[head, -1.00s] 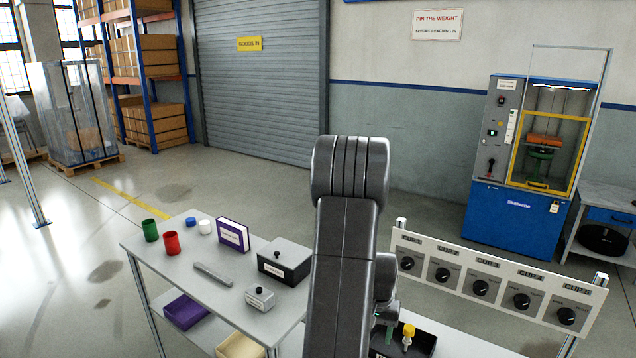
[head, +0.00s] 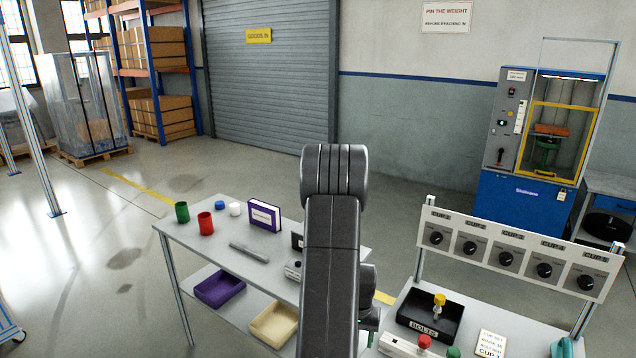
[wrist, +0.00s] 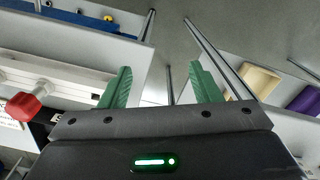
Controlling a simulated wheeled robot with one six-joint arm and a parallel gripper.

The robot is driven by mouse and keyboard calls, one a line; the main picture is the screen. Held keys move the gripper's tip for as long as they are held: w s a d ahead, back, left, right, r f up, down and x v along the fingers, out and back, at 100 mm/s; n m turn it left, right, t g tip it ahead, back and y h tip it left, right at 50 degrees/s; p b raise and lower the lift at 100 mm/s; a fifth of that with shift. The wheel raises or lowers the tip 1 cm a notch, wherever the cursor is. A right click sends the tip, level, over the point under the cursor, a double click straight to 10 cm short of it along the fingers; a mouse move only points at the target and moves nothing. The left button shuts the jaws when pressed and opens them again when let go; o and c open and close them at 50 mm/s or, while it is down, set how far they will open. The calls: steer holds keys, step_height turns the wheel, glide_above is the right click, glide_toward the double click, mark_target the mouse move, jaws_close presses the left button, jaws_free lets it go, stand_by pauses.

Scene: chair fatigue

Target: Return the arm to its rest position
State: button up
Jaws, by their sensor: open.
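My arm stands upright in the middle of the head view, folded with its rounded joint at the top. It hides part of the left table and the boxes on it. My gripper (wrist: 158,88) shows in the wrist view with its two green fingers spread apart. Nothing is between the fingers. Behind them are the grey floor and metal table legs, with a table edge on either side. In the head view the gripper is mostly hidden behind the arm.
The right bench has a black bolts tray (head: 410,310), a red knob (head: 424,342) and a dial panel (head: 515,262). Open floor (head: 90,260) lies left.

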steer(key=a+f+n+b, duration=0.1)
steer(key=a+f, duration=0.3)
steer(key=f, duration=0.3)
steer(key=s+a+f+n+b, duration=0.1)
steer(key=a+f+b, duration=0.1)
steer(key=a+f, duration=0.2)
step_height(320, 180, down, 3)
steer(key=shift+s+a+f, duration=0.1)
steer(key=shift+s+a, duration=0.1)
steer(key=shift+s, duration=0.15)
